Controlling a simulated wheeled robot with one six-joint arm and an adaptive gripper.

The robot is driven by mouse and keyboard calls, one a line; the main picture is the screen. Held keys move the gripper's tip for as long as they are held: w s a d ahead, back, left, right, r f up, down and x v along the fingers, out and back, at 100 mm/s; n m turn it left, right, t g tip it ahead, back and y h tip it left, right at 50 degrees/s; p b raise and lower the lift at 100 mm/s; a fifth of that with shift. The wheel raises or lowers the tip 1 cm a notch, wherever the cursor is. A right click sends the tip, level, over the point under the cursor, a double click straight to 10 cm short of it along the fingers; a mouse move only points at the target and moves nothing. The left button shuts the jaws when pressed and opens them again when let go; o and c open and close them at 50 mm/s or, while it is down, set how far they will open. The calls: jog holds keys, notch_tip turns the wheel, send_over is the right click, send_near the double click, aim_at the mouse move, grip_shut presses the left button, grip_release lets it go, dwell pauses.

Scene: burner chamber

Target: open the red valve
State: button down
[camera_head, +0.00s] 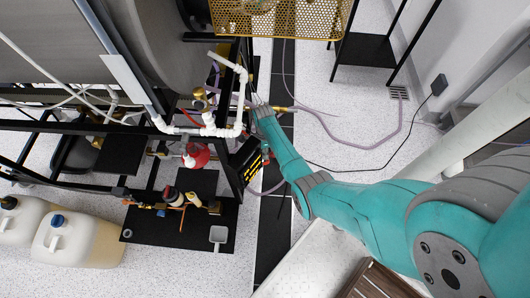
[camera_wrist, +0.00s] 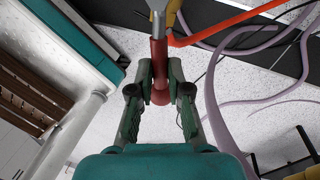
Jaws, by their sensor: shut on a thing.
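The red valve handle (camera_wrist: 159,60) shows in the wrist view as a red lever sleeve on a grey metal stem (camera_wrist: 158,10). Its rounded lower end lies between the fingers of my gripper (camera_wrist: 160,82). The fingers are closed against the handle from both sides. In the head view my gripper (camera_head: 257,102) is at the rack's right edge, beside white piping and a brass fitting. The handle cannot be made out there.
White pipes (camera_head: 240,100) and a black rack (camera_head: 235,165) stand left of my gripper. A red round part (camera_head: 196,155) sits among the pipes. Purple hoses (camera_wrist: 212,90) and an orange tube (camera_wrist: 225,28) run close to the handle. Jugs (camera_head: 75,238) stand lower left.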

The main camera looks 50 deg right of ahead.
jog(key=shift+s+a+m, duration=0.25)
jog(key=shift+s+m, duration=0.05)
jog(key=shift+m, duration=0.4)
jog(key=shift+s+a+m, duration=0.25)
jog(key=shift+s+m, duration=0.05)
jog(key=shift+m, duration=0.4)
jog(key=c, duration=1.1)
grip_release()
jog(key=r, duration=0.4)
jog(key=w+d+r, duration=0.1)
jog(key=r, duration=0.3)
jog(key=d+r, duration=0.1)
jog(key=r, duration=0.2)
jog(key=shift+w+r, duration=0.2)
jog(key=shift+r, duration=0.2)
jog(key=shift+a, duration=0.1)
